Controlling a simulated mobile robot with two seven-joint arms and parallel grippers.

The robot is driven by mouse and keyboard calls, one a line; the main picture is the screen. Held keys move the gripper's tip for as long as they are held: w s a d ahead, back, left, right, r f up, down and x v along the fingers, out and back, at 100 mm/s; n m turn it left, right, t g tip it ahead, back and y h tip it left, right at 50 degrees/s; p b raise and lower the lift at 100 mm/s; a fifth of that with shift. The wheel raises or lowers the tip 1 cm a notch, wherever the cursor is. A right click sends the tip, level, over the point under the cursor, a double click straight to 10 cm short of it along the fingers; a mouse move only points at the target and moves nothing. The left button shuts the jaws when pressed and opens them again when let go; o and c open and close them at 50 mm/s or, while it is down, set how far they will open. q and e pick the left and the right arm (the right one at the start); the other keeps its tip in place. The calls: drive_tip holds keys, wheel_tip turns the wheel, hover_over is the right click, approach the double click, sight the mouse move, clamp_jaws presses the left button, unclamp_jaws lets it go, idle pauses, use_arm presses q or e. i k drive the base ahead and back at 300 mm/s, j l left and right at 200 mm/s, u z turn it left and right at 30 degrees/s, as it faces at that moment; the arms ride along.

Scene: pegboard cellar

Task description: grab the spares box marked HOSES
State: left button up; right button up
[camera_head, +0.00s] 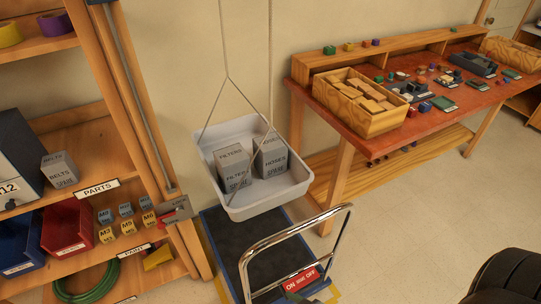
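A light grey tray (240,210) hangs from cords above a wheeled cart. Two grey boxes stand in it side by side. The left box (233,166) is marked FILTERS. The right box (271,158) has small print that seems to read HOSES; a cord crosses in front of it. A third grey box, marked BELTS (60,170), stands on the shelf at the left. Neither of my grippers is in view.
A cart (255,247) with a chrome handle (296,237) stands below the tray. A wooden shelf rack (80,140) with a LOCK lever (174,209) is close on the left. A red-topped workbench (436,91) with parts stands right. The floor (400,230) between shows bare. A black rounded thing is bottom right.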

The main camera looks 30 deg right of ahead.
sight(272, 160)
drive_tip(key=z, duration=1.15)
drive_tip(key=j+z, duration=0.25)
drive_tip(key=j, duration=0.6)
